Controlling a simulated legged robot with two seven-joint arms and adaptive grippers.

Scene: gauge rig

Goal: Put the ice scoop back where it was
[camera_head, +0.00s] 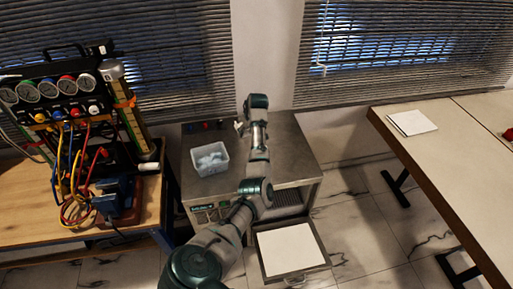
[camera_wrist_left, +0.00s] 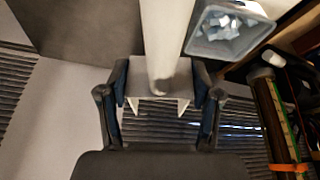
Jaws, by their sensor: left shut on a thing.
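The ice scoop (camera_wrist_left: 168,35) is a pale grey-white piece. In the left wrist view its long part runs from the top edge down between the fingers of my left gripper (camera_wrist_left: 162,88), which is shut on it. In the head view my left gripper (camera_head: 241,127) is over the back of the grey metal counter, right of the ice bin; the scoop is small and mostly hidden there. The ice bin (camera_head: 222,166) is a white open tub with pale ice. It also shows at the upper right in the left wrist view (camera_wrist_left: 205,48). My right gripper is not in view.
The metal counter (camera_head: 295,155) has an open drawer with a white inside (camera_head: 285,250) at its front. At left, a wooden bench (camera_head: 25,220) carries the gauge rig (camera_head: 70,110) with hoses. A table with white paper (camera_head: 412,122) stands at right. Blinds are behind.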

